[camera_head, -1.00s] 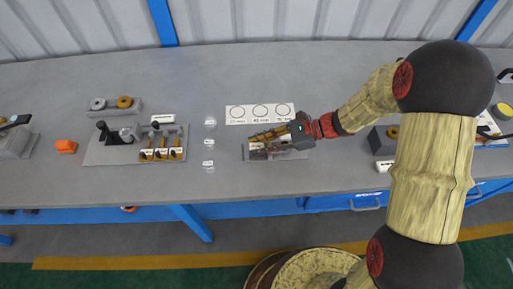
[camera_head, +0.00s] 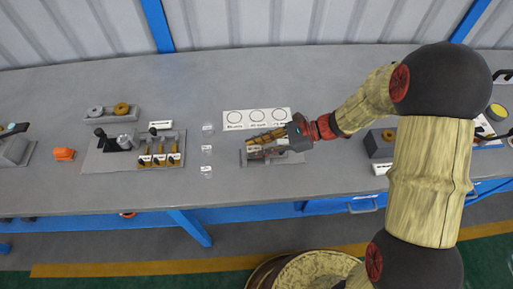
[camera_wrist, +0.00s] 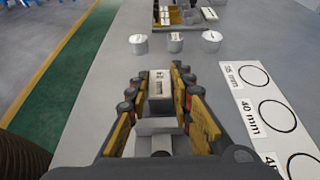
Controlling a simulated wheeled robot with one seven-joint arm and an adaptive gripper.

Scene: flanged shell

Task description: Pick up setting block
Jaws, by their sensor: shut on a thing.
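My gripper (camera_head: 266,142) has its yellow-padded fingers closed on a small light-grey block with a white label, which I take to be the setting block (camera_wrist: 159,84). In the wrist view the block sits between the two fingers (camera_wrist: 160,96), its label facing up. In the head view the fingers mostly hide it, and only a pale part (camera_head: 253,149) shows near the tips. A grey plate (camera_head: 292,158) lies below the gripper. I cannot tell whether the block is clear of that plate.
A white card with three circles (camera_head: 257,126) lies just behind my gripper. Several small labelled cylinders (camera_head: 207,149) stand to its left. Farther left is a grey tray (camera_head: 98,160) with yellow-sided pieces.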

